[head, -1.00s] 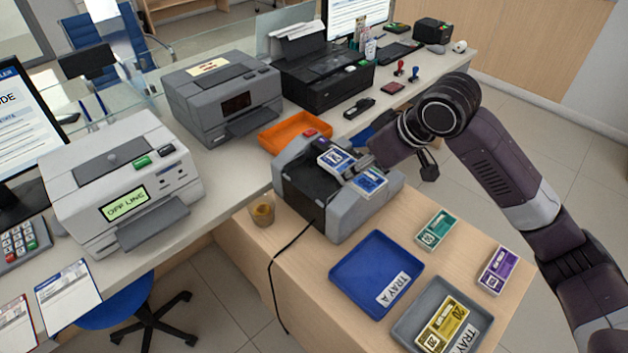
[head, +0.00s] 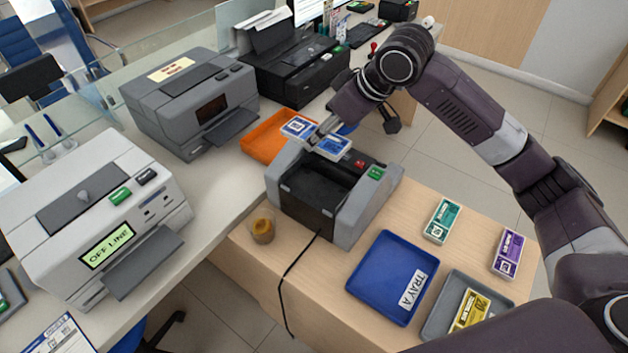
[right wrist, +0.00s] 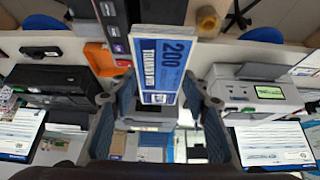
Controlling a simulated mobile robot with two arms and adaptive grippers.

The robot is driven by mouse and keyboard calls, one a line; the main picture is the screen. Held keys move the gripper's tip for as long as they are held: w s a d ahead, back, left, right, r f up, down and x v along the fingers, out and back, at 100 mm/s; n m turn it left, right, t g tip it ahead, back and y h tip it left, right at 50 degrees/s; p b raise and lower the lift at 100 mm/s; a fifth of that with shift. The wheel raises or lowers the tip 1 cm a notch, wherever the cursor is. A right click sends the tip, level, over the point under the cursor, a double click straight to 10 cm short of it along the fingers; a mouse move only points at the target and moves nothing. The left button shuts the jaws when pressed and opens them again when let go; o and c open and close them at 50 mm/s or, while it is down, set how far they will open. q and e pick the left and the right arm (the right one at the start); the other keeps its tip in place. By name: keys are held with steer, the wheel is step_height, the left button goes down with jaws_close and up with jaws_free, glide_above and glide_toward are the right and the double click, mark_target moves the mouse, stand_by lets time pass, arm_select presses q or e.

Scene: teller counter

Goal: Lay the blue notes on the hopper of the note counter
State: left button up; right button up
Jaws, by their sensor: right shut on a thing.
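My right gripper (head: 322,134) is shut on the blue notes (head: 333,145), a banded blue-and-white bundle with ends showing on both sides of the fingers. In the right wrist view, the blue notes (right wrist: 160,68) read 200 between the fingers. The grey note counter (head: 372,207) stands on the wooden table, its dark hopper area (head: 315,182) open to view. The notes appear above the counter's back edge, in front of the orange tray in the picture; their exact height is unclear. My left gripper is not in view.
An orange tray (head: 260,147) lies behind the counter. A small cup (head: 263,228) and a black cable (head: 292,265) are at its front left. Blue Tray A (head: 375,302), a grey tray with yellow notes (head: 468,312), green notes (head: 442,220) and purple notes (head: 507,252) lie at right.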

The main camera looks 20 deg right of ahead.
step_height(320, 180, down, 7)
steer(key=p, duration=0.1)
glide_above(315, 188)
steer(key=s+d, duration=0.1)
steer(key=s, duration=0.1)
step_height(315, 188, down, 5)
steer(key=shift+w+d+r, duration=0.1)
steer(key=shift+d+r, duration=0.05)
steer(key=shift+r, duration=0.05)
steer(key=shift+f, duration=0.2)
step_height(315, 188, down, 4)
steer(key=shift+r+p, duration=0.25)
steer(key=shift+p, duration=0.2)
steer(key=shift+f, duration=0.4)
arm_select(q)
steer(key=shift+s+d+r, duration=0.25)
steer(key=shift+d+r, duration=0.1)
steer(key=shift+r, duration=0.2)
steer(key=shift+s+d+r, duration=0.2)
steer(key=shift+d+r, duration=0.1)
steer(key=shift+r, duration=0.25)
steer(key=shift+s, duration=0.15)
arm_select(e)
steer(key=o, duration=1.2)
steer(key=shift+f, duration=0.1)
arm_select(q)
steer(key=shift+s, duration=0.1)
arm_select(e)
steer(key=shift+o, duration=0.2)
